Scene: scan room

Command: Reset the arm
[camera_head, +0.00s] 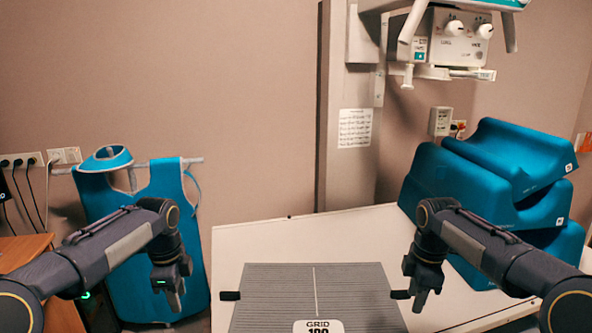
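My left arm comes in from the left, and its gripper (173,291) points down in front of a blue apron, left of the white table. My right arm comes in from the right, and its gripper (420,299) points down over the white table, just right of the grey grid plate. Both grippers look empty. The fingers are small and seen nearly edge-on, so I cannot tell whether either one is open or shut.
A grey grid plate (270,290) with dark side handles lies on the white table (265,240). Blue cushions (455,185) are stacked at the table's right. A blue apron (125,200) hangs at the left, near a wooden desk (25,248). An X-ray head (455,45) hangs above.

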